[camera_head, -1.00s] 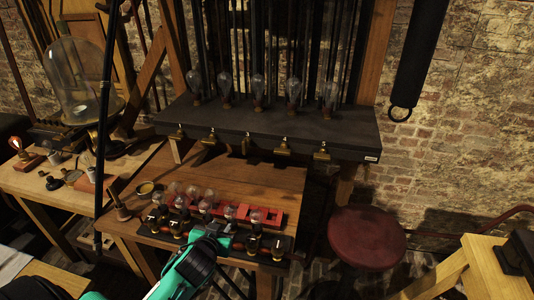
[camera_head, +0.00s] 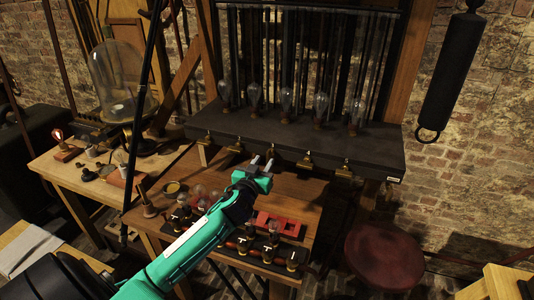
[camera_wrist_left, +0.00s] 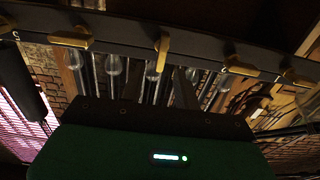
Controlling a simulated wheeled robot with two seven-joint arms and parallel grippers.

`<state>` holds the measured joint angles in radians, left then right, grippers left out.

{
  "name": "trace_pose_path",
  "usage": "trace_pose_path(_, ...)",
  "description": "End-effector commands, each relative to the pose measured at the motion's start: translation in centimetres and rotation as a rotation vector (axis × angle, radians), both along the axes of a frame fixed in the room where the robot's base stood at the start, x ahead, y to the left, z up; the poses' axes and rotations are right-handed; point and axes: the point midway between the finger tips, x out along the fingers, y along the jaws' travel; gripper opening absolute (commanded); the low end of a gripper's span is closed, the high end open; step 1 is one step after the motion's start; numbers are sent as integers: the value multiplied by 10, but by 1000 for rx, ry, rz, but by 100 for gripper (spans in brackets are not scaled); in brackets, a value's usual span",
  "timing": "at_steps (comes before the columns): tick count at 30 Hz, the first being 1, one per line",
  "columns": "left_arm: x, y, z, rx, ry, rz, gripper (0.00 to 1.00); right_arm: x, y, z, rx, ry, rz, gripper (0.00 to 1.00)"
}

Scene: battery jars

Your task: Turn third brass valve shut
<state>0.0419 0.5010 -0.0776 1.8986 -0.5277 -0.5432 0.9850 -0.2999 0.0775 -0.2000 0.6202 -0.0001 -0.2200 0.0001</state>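A row of brass valves lines the front edge of the dark shelf (camera_head: 300,142). The third brass valve (camera_wrist_left: 162,50) is the middle one in the left wrist view; its handle stands across the direction of the neighbouring handles. In the head view it is largely hidden behind my gripper. My left gripper (camera_head: 263,159) is just in front of and below that edge, at the third valve's place. Its grey fingers are apart and nothing shows held; contact with the valve cannot be told. Neighbouring valves are the second (camera_head: 236,147) and fourth (camera_head: 306,162). My right gripper is not in view.
Glass bulbs (camera_head: 287,98) stand on the shelf above the valves. A round red stool (camera_head: 384,255) stands right; a glass bell jar (camera_head: 120,80) stands left.

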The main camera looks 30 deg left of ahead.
Motion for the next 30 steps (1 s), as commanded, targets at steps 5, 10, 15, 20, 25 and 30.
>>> trace_pose_path(5, 25, 6, 2, 0, 0, 1, 32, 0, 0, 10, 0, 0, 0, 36)
trace_pose_path(10, 36, 9, 0, 1, 1, 1, 32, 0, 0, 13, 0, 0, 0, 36)
trace_pose_path(15, 39, 9, 0, 0, 1, 0, 32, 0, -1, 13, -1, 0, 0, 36)
trace_pose_path(20, 38, 9, -1, 0, 1, 0, 32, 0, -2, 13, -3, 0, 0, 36)
trace_pose_path(25, 38, 9, -1, 0, 1, 0, 2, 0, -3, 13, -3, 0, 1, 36)
trace_pose_path(30, 38, 9, -1, 1, 1, 0, 0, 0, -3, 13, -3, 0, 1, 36)
